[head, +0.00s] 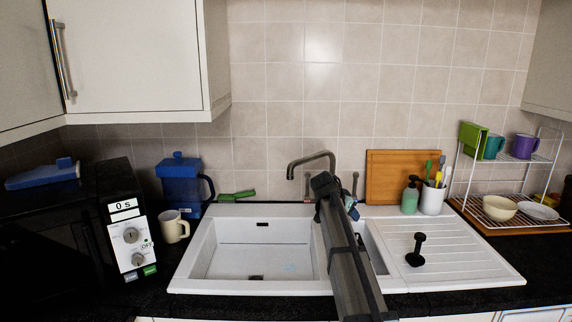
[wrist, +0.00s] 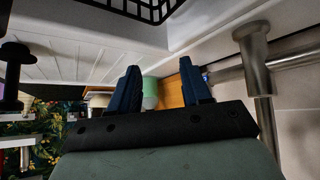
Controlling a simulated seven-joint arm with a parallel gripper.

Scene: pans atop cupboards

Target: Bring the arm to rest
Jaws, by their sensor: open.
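My arm (head: 350,262) reaches forward from the bottom edge over the right part of the sink in the head view. My gripper (wrist: 159,66) shows its two blue fingers apart in the wrist view, with nothing between the tips. In the head view a bit of blue at the arm's far end is all I make out of it, and the rest is hidden. The steel tap (head: 311,163) stands just behind and left of the arm's end. It also shows close on the right in the wrist view (wrist: 257,75).
The white sink (head: 195,270) lies below the arm. A black plunger-like object (head: 416,250) stands on the drainer. A green bottle (head: 410,198), a white utensil cup (head: 432,200) and a wooden board (head: 390,172) are behind. A mug (head: 172,228) and microwave (head: 125,235) are left.

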